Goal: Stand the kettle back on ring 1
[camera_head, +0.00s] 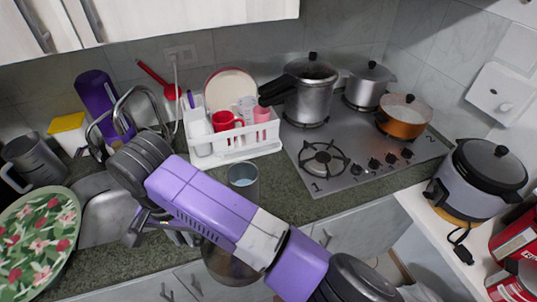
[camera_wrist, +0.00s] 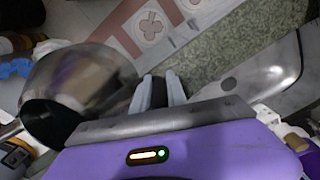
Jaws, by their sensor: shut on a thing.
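A shiny metal kettle (camera_wrist: 85,65) fills the left of the wrist view, with a dark part at its lower left. In the head view its rounded body (camera_head: 228,268) shows below my purple arm, over the front of the counter; its top is hidden by the arm. My gripper (camera_wrist: 161,92) is shut on a dark part between its fingers, apparently the kettle's handle. In the head view my gripper (camera_head: 178,236) is mostly hidden behind the arm. Ring 1 (camera_head: 323,160) is the front left ring of the hob (camera_head: 350,181), bare, with a "1" printed beside it.
Two steel pots (camera_head: 311,95) (camera_head: 367,88) and a copper pan (camera_head: 404,117) stand on the other rings. A glass of liquid (camera_head: 243,182) stands on the counter between arm and hob. A white rack (camera_head: 235,151) stands behind. The sink (camera_head: 105,225) is left, a rice cooker (camera_head: 473,180) right.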

